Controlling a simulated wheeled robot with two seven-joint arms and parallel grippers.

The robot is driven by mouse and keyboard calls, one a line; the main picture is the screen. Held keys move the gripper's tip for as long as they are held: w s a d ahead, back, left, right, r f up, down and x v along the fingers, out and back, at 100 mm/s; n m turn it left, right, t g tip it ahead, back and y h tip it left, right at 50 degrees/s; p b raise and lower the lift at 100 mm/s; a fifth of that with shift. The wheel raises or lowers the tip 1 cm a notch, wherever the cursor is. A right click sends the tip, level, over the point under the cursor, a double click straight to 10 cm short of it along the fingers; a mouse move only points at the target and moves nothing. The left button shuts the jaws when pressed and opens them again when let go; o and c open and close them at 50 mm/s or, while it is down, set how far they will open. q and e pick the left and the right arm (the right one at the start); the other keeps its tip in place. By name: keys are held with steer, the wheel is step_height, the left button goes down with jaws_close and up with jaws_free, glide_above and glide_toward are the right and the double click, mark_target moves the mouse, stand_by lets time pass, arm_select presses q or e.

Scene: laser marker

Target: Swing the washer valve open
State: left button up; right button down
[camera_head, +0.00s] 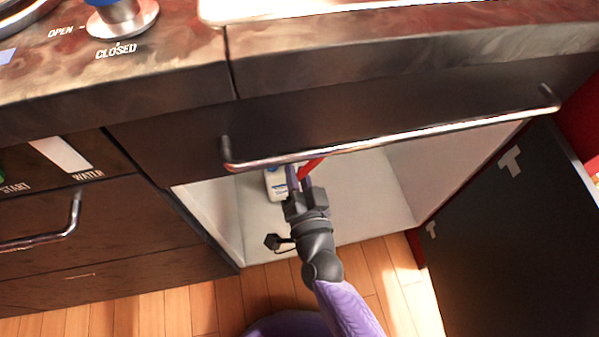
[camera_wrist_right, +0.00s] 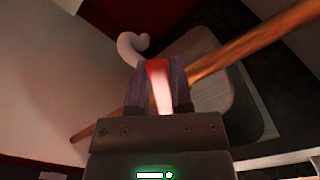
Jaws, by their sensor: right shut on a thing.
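The washer valve shows as a red lever (camera_head: 311,167) inside the open cabinet under the counter. My right gripper (camera_head: 294,177) reaches into the cabinet and is shut on this red lever. In the right wrist view the lever (camera_wrist_right: 159,80) sits between the two fingers of my right gripper (camera_wrist_right: 159,92), and its lower part looks pale in the light. The valve body and most of the lever are hidden by the drawer front and the fingers. My left gripper is not in view.
A white bottle (camera_head: 277,186) stands just left of my right gripper. A drawer handle (camera_head: 390,136) runs above my arm. The cabinet door (camera_head: 500,225) hangs open at the right. The right wrist view shows a copper-coloured pipe (camera_wrist_right: 245,45) and a curved white pipe (camera_wrist_right: 131,46) close by.

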stand_by(0.3)
steer(key=c, duration=0.5)
jaws_free()
steer(key=p+v, duration=0.3)
steer(key=v, duration=0.7)
steer(key=shift+p, duration=0.3)
